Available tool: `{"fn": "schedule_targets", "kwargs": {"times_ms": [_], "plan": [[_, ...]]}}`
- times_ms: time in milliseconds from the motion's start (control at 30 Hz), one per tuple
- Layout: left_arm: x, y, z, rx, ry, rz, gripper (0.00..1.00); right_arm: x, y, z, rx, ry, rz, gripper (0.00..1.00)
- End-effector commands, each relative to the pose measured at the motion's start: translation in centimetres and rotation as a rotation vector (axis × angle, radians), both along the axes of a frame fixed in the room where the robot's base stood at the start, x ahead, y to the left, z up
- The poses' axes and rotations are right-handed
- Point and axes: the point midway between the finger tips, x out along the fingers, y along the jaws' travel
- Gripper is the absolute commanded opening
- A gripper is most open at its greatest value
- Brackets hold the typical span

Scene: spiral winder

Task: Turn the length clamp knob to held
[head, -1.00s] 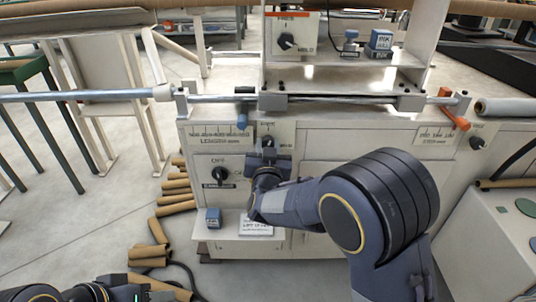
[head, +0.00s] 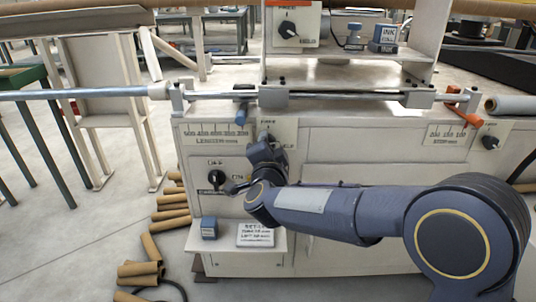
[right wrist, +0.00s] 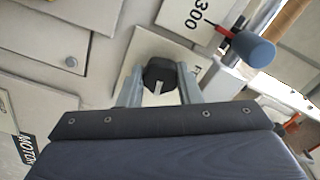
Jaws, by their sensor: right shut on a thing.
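The length clamp knob (right wrist: 160,73) is black with a white pointer line and shows between my right fingers in the right wrist view. My right gripper (right wrist: 157,92) is shut on it, one finger on each side. In the head view my right gripper (head: 264,142) is at the knob's pale plate (head: 288,132), on the front of the cabinet, and hides most of the knob. The lettering on this plate is partly covered and too small to read surely. The pointer line is towards the gripper side in the wrist view. My left gripper is out of view.
A blue-handled part (head: 242,114) sits on the rail above and left of the knob. Below left is another black knob (head: 216,178). A shelf (head: 240,263) with a blue block (head: 209,228) juts out below. Cardboard tubes (head: 140,272) lie on the floor.

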Motion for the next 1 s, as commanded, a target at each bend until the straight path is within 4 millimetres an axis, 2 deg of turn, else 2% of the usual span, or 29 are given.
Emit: {"fn": "schedule_targets", "kwargs": {"times_ms": [33,400,700,1000], "plan": [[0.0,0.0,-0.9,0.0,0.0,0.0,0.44,0.0,0.0,-0.5,0.046,0.001,0.0,0.08],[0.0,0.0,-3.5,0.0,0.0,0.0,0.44,0.0,0.0,-0.4,0.388,0.002,0.0,0.08],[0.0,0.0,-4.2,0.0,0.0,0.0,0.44,0.0,0.0,-0.2,0.6,0.003,0.0,0.08],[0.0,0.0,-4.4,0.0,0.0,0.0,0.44,0.0,0.1,-0.1,0.709,0.004,0.0,0.08]]}}
